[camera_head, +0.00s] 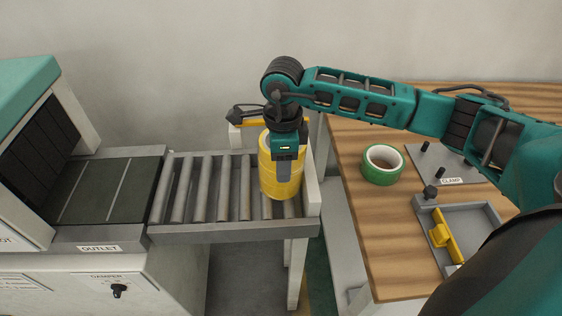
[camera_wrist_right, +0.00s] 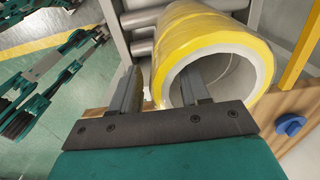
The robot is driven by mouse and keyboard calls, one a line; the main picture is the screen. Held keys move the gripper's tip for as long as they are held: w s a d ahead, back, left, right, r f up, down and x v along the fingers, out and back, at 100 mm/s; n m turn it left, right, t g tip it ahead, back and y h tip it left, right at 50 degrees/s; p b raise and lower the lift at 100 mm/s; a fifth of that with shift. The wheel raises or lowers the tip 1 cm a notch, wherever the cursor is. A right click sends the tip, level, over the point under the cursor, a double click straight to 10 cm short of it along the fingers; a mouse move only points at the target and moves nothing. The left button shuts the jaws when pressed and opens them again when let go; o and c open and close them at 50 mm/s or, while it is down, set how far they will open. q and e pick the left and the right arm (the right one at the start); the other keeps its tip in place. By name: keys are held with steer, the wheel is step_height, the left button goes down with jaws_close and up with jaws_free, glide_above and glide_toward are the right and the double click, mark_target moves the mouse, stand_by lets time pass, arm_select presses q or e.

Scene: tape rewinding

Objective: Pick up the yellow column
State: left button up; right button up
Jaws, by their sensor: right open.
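The yellow column (camera_head: 281,183), a hollow cylinder like stacked tape rolls, stands upright at the right end of the roller conveyor. Its pale core and open end show in the right wrist view (camera_wrist_right: 210,40). My right gripper (camera_head: 284,172) is open, pointing down at the column's top. In the wrist view, my right gripper (camera_wrist_right: 160,88) has one finger outside the column's wall and the other at the hollow opening, with the wall between them. Whether either finger touches the wall I cannot tell. My left gripper is not in view.
The roller conveyor (camera_head: 186,190) runs left to a machine outlet (camera_head: 97,248). A wooden table (camera_head: 376,235) on the right holds a green tape roll (camera_head: 382,164), a grey clamp plate (camera_head: 462,162) and a grey tray (camera_head: 482,217) with a yellow handle (camera_head: 440,235). A yellow bar (camera_head: 254,123) is behind the column.

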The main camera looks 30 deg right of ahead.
steer(key=shift+c, duration=0.4)
jaws_close()
stand_by(1.0)
